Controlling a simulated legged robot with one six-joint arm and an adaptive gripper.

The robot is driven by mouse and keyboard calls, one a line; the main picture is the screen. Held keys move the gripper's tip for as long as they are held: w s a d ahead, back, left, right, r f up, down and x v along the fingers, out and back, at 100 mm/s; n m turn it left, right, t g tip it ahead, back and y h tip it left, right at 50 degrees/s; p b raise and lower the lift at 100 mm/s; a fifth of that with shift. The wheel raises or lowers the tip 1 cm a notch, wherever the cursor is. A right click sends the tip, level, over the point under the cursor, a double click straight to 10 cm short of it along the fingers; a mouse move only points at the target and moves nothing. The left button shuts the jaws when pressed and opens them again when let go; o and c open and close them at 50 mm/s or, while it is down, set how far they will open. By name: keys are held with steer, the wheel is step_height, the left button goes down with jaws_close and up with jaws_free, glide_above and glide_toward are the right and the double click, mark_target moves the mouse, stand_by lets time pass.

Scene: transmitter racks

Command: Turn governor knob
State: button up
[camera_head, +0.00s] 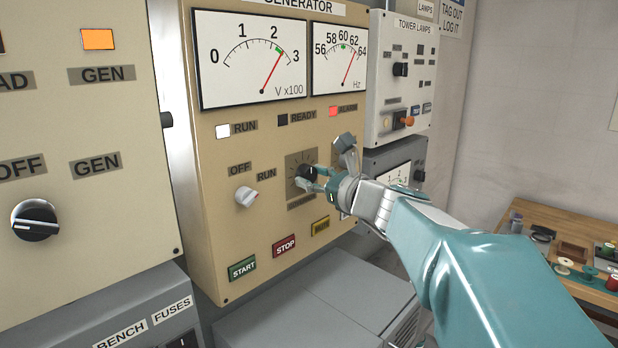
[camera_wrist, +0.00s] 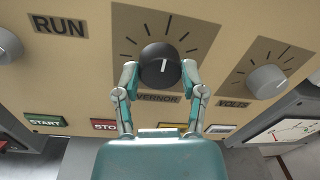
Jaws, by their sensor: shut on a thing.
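The governor knob (camera_wrist: 160,66) is a round black knob with a white pointer line, set on a brown dial plate with tick marks. In the wrist view the pointer stands close to vertical in the picture. The label below it is partly hidden and reads "VERNOR". In the head view the black knob (camera_head: 306,174) shows on the generator panel, partly covered by my fingers. My gripper (camera_wrist: 159,76) is shut on the knob, with one finger on each side of it. It also shows in the head view (camera_head: 312,177).
The generator panel (camera_head: 232,275) carries a voltage meter (camera_head: 250,58), a frequency meter (camera_head: 340,57) with its needle near 63 and a lit red alarm lamp (camera_head: 333,111). A white OFF/RUN knob (camera_head: 246,196) sits left; a volts knob (camera_wrist: 268,79) sits right.

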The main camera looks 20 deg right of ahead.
steer(key=n, duration=0.4)
steer(key=shift+f+n, duration=0.3)
steer(key=shift+f, duration=0.1)
steer(key=n, duration=0.4)
steer(key=shift+n, duration=0.3)
steer(key=n, duration=0.4)
steer(key=shift+n+y, duration=0.3)
steer(key=shift+y, duration=0.1)
steer(key=shift+d+n, duration=0.1)
steer(key=shift+n, duration=1.9)
steer(key=o, duration=1.2)
steer(key=shift+w, duration=0.1)
steer(key=shift+c, duration=0.2)
steer(key=shift+r, duration=0.1)
